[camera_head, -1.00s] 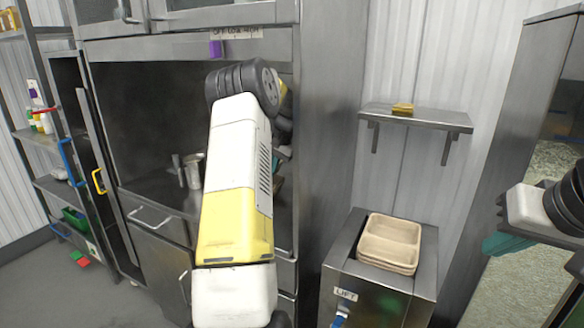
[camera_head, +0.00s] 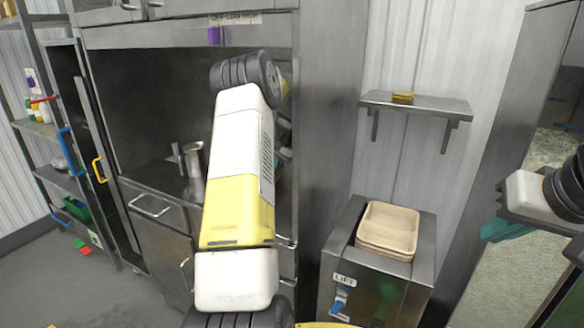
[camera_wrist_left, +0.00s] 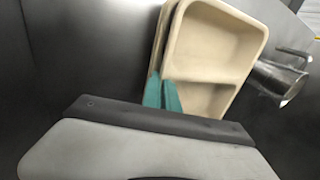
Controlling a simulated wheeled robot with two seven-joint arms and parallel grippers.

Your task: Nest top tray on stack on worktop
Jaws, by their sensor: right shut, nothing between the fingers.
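A beige two-compartment tray (camera_wrist_left: 222,45) fills the upper middle of the left wrist view. Another beige tray edge (camera_wrist_left: 164,30) shows close along its left side; I cannot tell whether the two touch. My left gripper (camera_wrist_left: 163,95) has its teal fingers close together at the tray's near left wall, shut on it. In the head view my left arm hides this gripper and the tray. My right gripper (camera_head: 505,231) is shut and empty at the right. A stack of beige trays (camera_head: 388,229) sits in the top of the lift (camera_head: 345,265).
A metal jug (camera_wrist_left: 280,78) stands right of the tray; it also shows in the alcove (camera_head: 193,180). A wall shelf (camera_head: 418,105) holds a small yellow item (camera_head: 403,97). The alcove's side panel (camera_head: 325,120) stands between my left arm and the lift.

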